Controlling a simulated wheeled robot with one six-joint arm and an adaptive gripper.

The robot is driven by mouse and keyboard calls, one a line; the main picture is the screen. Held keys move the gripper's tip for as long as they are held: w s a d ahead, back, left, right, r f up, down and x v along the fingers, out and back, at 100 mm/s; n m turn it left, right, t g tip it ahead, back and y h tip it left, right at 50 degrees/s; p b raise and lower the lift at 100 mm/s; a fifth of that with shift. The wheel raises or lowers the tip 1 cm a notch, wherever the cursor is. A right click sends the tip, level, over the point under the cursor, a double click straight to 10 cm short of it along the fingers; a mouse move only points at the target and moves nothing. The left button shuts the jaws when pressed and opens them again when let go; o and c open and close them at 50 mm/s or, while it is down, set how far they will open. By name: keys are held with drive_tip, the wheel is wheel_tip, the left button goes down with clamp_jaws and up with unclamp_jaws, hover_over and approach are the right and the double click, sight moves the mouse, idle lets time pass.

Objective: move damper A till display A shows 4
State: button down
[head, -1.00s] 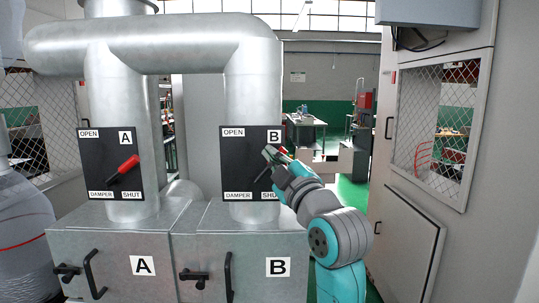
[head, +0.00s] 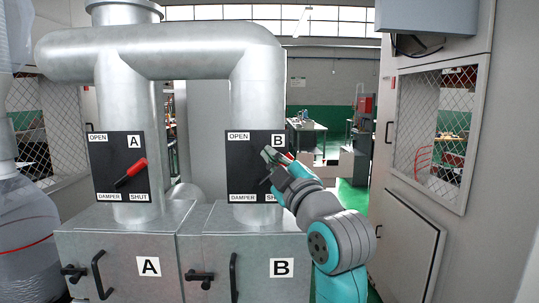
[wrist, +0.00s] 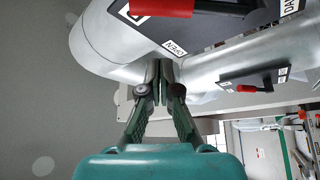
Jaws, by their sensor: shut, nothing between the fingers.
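Damper A's lever (head: 136,167) has a red grip and points up and to the right on its black panel (head: 104,160), between the OPEN and SHUT labels. I cannot make out any display A or its reading. My gripper (head: 268,154) is shut and empty, in front of damper B's panel (head: 240,165) in the head view, well right of lever A. My arm hides most of damper B's lever. In the wrist view my gripper (wrist: 162,78) points toward the pipes. A near red grip (wrist: 160,8) is at the top, and a farther one (wrist: 245,88) at the right.
Grey metal boxes marked A (head: 130,265) and B (head: 255,265), with black handles (head: 102,275), stand below the panels. A thick pipe (head: 160,55) joins above them. A grey cabinet (head: 415,200) stands at the right.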

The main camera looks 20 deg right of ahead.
drive_tip(key=a+v, duration=0.1)
drive_tip(key=v, duration=0.5)
drive_tip(key=s+d+f+n, duration=0.2)
drive_tip(key=d+f+n, duration=0.3)
drive_tip(key=n, duration=1.3)
drive_tip(key=s+d+f+n, duration=0.1)
drive_tip(key=d+f+n, duration=0.4)
drive_tip(key=n, duration=1.2)
drive_tip(key=w+a+r, duration=0.3)
drive_tip(key=w+r, duration=0.4)
drive_tip(key=w, duration=0.3)
drive_tip(key=shift+a+t+y, duration=0.3)
drive_tip(key=shift+a+t, duration=0.05)
drive_tip(key=shift+t, duration=0.05)
